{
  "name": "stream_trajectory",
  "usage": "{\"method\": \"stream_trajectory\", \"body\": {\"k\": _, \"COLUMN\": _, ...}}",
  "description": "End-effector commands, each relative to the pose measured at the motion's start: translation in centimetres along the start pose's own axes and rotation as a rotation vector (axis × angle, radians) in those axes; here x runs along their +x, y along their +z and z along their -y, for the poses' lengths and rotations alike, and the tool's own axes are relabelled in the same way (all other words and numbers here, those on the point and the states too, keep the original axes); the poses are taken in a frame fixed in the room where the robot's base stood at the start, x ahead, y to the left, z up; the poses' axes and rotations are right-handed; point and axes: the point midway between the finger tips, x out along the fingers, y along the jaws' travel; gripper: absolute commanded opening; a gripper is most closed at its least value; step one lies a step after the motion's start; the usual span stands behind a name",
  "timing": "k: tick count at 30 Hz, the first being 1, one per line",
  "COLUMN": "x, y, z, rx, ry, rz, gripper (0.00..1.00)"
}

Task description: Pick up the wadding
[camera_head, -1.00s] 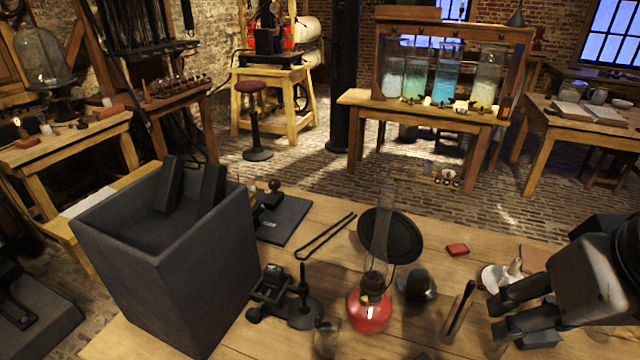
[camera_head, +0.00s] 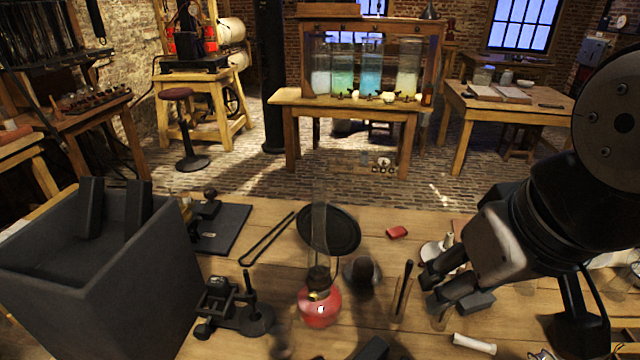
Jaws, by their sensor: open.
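I cannot tell for certain which thing is the wadding. A white dish with a pale upright piece (camera_head: 440,250) stands on the table just beyond my gripper. A pale roll (camera_head: 474,344) lies near the front edge of the picture, below my gripper. My gripper (camera_head: 431,290) is at the right of the table, pointing left, with its two dark fingers apart and nothing seen between them. A dark block (camera_head: 477,303) shows beside the lower finger.
A red oil lamp (camera_head: 320,306) with a tall glass chimney stands mid-table, before a round black disc (camera_head: 345,232). A slim holder with a dark rod (camera_head: 402,290) stands left of my gripper. A big grey box (camera_head: 150,290) fills the left.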

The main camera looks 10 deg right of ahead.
Motion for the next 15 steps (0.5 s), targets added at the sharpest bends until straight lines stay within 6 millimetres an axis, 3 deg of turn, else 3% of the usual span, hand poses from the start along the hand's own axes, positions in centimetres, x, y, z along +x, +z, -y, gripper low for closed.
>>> {"method": "stream_trajectory", "body": {"k": 3, "x": 0.0, "y": 0.0, "z": 0.0, "rx": 0.0, "ry": 0.0, "rz": 0.0, "gripper": 0.48}}
{"method": "stream_trajectory", "body": {"k": 5, "x": 0.0, "y": 0.0, "z": 0.0, "rx": 0.001, "ry": 0.0, "rz": 0.0, "gripper": 0.58}}
{"method": "stream_trajectory", "body": {"k": 8, "x": 0.1, "y": -0.6, "z": 0.0, "rx": 0.024, "ry": 0.0, "rz": 0.008, "gripper": 0.58}}
{"method": "stream_trajectory", "body": {"k": 11, "x": 0.6, "y": -2.1, "z": 0.0, "rx": 0.093, "ry": 0.003, "rz": 0.03, "gripper": 0.58}}
{"method": "stream_trajectory", "body": {"k": 15, "x": 2.0, "y": -5.8, "z": -0.1, "rx": 0.263, "ry": 0.013, "rz": 0.076, "gripper": 0.58}}
